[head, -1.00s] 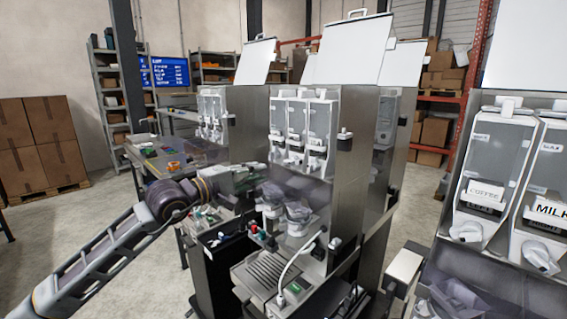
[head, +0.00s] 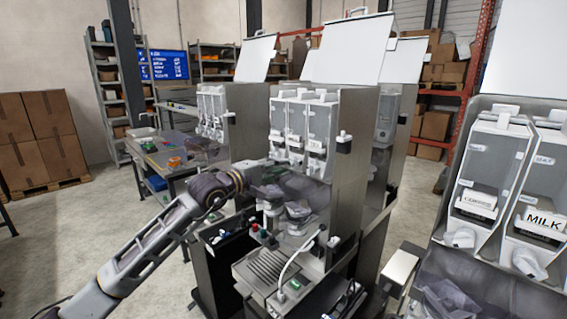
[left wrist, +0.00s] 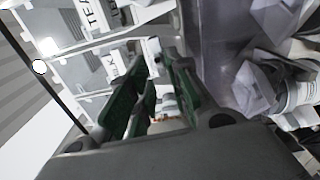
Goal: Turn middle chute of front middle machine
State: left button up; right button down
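The front middle machine (head: 345,185) is a metal dispenser with three clear canisters side by side. Its middle canister (head: 296,118) has a small white chute (head: 295,157) at its lower front. My left gripper (head: 264,180) is in front of the machine, below and left of the chutes. In the left wrist view its green-padded fingers (left wrist: 155,98) stand apart, with small pale parts visible beyond the gap. White labelled canister fronts (left wrist: 108,62) are at upper left there, close to the fingers. Contact with a chute cannot be made out. My right gripper is not in view.
Another machine with COFFEE and MILK canisters (head: 490,180) stands at the right. A further machine (head: 245,115) stands behind at left, beside a work table (head: 175,160).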

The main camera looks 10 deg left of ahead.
aim_at(293, 162)
pick_arm(q)
jog(key=shift+p+x, duration=0.35)
jog(key=shift+x, duration=1)
jog(key=shift+c, duration=0.4)
grip_shut()
